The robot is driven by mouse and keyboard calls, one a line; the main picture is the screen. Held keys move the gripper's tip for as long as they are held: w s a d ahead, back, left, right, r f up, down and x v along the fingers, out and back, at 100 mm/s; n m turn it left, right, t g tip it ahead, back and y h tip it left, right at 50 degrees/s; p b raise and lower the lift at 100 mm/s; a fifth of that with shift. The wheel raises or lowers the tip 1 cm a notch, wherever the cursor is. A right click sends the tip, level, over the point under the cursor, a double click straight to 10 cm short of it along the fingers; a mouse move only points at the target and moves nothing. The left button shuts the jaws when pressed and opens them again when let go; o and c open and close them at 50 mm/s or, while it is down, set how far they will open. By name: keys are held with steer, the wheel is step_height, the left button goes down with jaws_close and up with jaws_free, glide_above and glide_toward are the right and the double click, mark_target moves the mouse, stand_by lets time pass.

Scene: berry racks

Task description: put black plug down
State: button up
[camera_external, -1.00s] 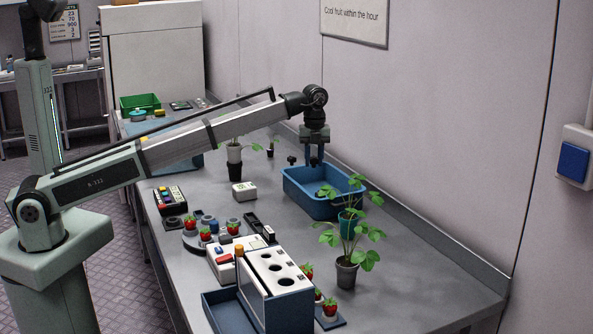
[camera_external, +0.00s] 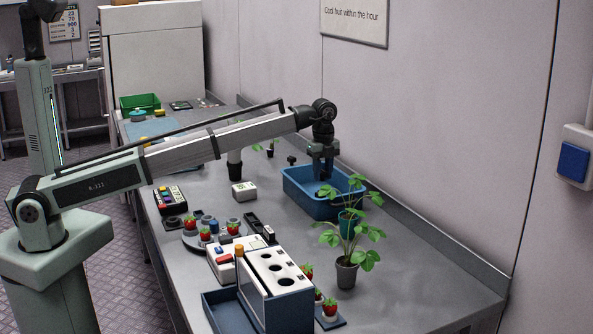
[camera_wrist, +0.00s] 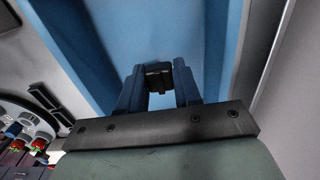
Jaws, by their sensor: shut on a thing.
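My gripper (camera_external: 322,172) points down into the blue tub (camera_external: 312,209), with its fingertips near or just below the rim level. In the wrist view my gripper (camera_wrist: 159,82) is shut on the black plug (camera_wrist: 158,76), a small dark block between the two fingertips. The pale blue tub interior (camera_wrist: 160,30) lies behind it. In the external view the fingers hide the plug. I cannot tell whether the plug touches the tub floor.
A potted strawberry plant (camera_external: 347,272) stands in front of the tub, its leaves close to the rim. A white-topped rack (camera_external: 277,270) stands nearer the front. A round berry tray (camera_external: 190,241) and a small white box (camera_external: 244,190) are left. The wall is behind.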

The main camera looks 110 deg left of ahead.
mark_target(323, 170)
steer(key=shift+f, duration=2.6)
steer(key=shift+f, duration=0.15)
steer(key=o, duration=1)
step_height(323, 170, up, 12)
steer(key=shift+r, duration=0.15)
